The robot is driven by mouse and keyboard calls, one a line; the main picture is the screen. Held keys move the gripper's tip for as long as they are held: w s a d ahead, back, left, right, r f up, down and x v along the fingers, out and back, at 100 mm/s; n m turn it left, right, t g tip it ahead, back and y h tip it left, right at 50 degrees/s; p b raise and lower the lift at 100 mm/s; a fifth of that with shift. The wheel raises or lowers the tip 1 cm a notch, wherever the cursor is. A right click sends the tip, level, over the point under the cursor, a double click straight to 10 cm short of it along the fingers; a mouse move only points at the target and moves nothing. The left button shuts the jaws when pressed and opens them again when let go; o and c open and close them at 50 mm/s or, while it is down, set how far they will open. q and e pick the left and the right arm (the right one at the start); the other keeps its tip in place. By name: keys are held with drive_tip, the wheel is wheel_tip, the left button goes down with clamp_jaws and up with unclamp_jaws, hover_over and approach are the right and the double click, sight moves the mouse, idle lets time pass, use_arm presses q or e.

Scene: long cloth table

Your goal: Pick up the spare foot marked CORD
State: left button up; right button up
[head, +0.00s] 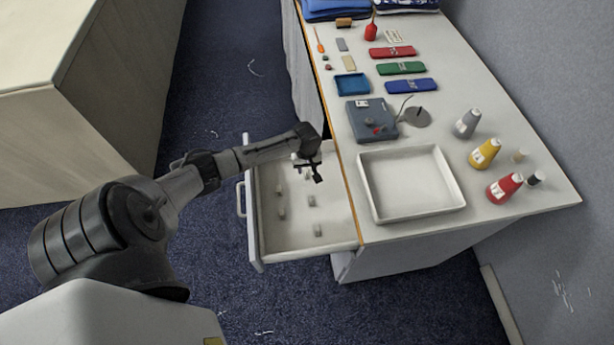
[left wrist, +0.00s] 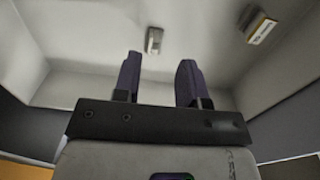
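My left gripper (head: 312,174) hangs over the drawer's far part. In the left wrist view its two dark fingers (left wrist: 159,82) are apart with nothing between them. Beyond them lies a small pale foot (left wrist: 153,41); to the right is a block with a label (left wrist: 262,30) too small to read. My right gripper is not in view.
The table (head: 355,255) borders the drawer on the right, with a white tray (head: 458,205) near its edge. A grey device (head: 362,108), a blue tray (head: 341,90) and paint-like bottles (head: 485,153) stand farther along. A wooden cabinet (head: 110,60) stands at the left across open carpet.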

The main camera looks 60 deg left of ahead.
sight(307, 176)
use_arm(q)
drive_tip(key=shift+f, duration=0.75)
drive_tip(key=f, duration=0.1)
drive_tip(key=f+b, duration=0.1)
drive_tip(key=f, duration=0.1)
drive_tip(key=shift+w+f+b, duration=0.15)
drive_tip(key=shift+w+b, duration=0.1)
drive_tip(key=shift+b, duration=0.15)
drive_tip(key=shift+f, duration=0.8)
clamp_jaws()
